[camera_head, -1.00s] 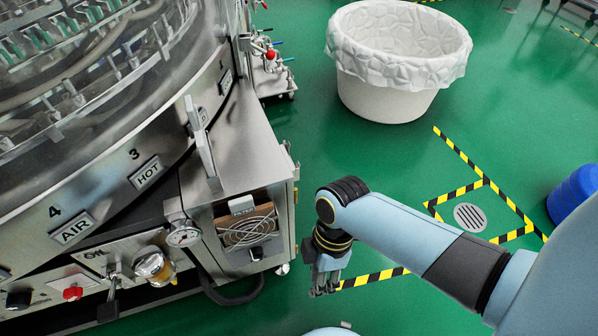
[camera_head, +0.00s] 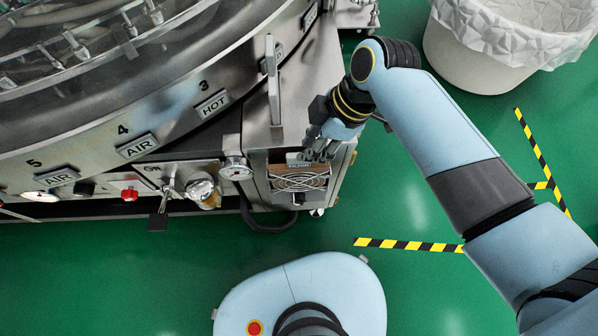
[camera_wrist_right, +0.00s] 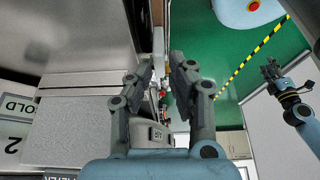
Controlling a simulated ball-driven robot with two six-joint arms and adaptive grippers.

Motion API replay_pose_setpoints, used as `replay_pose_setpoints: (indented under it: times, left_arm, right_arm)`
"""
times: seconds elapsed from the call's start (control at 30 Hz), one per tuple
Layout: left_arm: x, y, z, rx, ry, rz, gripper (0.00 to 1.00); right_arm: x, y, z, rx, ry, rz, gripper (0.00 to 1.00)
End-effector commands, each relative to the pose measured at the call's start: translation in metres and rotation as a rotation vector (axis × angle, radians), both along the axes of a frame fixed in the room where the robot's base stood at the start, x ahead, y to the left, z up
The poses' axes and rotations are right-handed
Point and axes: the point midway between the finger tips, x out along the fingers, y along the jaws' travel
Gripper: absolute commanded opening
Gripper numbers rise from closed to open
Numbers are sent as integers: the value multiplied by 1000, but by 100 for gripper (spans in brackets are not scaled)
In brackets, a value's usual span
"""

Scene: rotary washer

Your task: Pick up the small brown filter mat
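The small brown filter mat (camera_head: 286,181) shows behind a round wire guard in the square opening at the end of the machine's metal cabinet. A small label sits at its top edge. My right gripper (camera_head: 319,151) is just above and in front of the opening, fingers pointing down at its upper part. In the right wrist view its two fingers (camera_wrist_right: 163,78) are apart with nothing between them. I cannot tell whether they touch the mat. Another gripper (camera_wrist_right: 269,70), apparently my left, shows small at the right of the wrist view, its fingers too small to read.
An upright metal handle (camera_head: 272,85) stands on the cabinet top (camera_head: 310,85). A white lined bin (camera_head: 480,65) stands upper right.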

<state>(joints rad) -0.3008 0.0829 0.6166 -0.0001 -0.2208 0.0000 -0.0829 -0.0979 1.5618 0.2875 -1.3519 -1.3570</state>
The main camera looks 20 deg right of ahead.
Motion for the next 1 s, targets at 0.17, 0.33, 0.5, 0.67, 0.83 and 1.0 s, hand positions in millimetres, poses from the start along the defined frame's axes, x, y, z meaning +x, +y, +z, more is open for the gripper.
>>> replay_pose_setpoints:
  times: [0.17,0.33,0.5,0.67,0.83,1.0]
  left_arm:
    - [12,-1,-9,-1,-19,0,40]
    - [8,-2,-14,-2,-12,0,40]
    - [0,-3,-14,-4,-1,1,40]
    - [-3,-4,-14,-4,3,1,40]
    - [-2,-4,-14,-4,3,1,40]
    - [-2,-4,-14,-4,3,1,40]
  right_arm:
    - [6,18,-24,3,2,0,19]
    - [7,23,-40,0,2,-1,19]
    - [8,23,-40,0,0,-1,19]
    - [8,23,-40,0,0,-1,6]
    - [8,23,-40,0,0,-1,0]
    - [8,23,-40,0,0,-1,0]
